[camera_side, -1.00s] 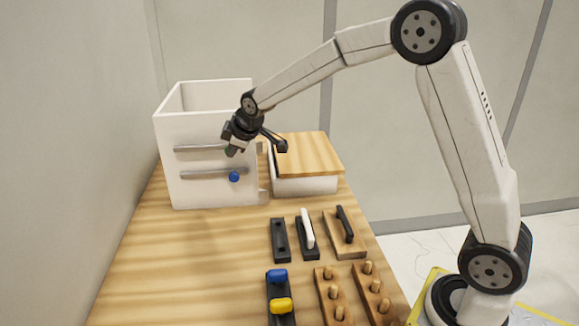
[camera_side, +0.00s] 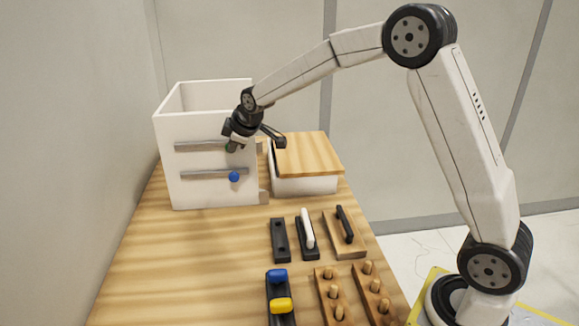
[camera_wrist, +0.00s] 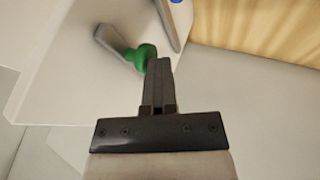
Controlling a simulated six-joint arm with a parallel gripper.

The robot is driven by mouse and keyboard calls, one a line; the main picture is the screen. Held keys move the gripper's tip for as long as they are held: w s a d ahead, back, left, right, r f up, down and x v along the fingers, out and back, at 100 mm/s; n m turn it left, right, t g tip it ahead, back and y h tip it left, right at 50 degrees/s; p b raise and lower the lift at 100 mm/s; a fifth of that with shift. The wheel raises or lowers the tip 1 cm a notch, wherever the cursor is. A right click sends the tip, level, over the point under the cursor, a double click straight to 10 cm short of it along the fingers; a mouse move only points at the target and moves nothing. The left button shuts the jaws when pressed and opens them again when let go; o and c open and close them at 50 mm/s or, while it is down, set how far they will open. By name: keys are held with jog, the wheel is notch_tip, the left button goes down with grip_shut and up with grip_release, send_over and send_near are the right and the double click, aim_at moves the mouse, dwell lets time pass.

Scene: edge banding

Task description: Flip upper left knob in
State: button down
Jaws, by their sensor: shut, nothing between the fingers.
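A white open-topped box (camera_side: 195,125) stands at the far end of the table. Its front has an upper grey bar (camera_side: 200,147) and a lower grey bar (camera_side: 207,175). A green knob (camera_wrist: 138,56) sits at the end of the upper bar, partly hidden behind my gripper in the side view. A blue knob (camera_side: 234,177) sits near the right end of the lower bar. My gripper (camera_wrist: 158,65) is shut and empty, its tips right beside the green knob. I cannot tell whether they touch it.
A white box with a wooden lid (camera_side: 308,155) stands right of the white box. Black and wooden handle pieces (camera_side: 345,232), wooden peg boards (camera_side: 333,293) and a black strip with blue and yellow knobs (camera_side: 280,293) lie nearer. The left side of the table is clear.

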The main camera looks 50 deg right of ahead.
jog(key=s+a+r, duration=0.3)
jog(key=s+r, duration=0.5)
jog(key=shift+s+a+r, duration=0.15)
jog(key=shift+s+a, duration=0.05)
jog(key=shift+s, duration=0.2)
dwell(0.3)
jog(key=s+a+f+m+g, duration=0.1)
jog(key=s+f+m+g, duration=0.3)
jog(key=s+f, duration=1.4)
jog(key=s+m, duration=0.3)
jog(key=shift+s+f+m+g+y, duration=0.2)
jog(key=shift+m+g+y, duration=0.1)
jog(key=shift+m+y, duration=0.1)
jog(key=shift+a, duration=0.1)
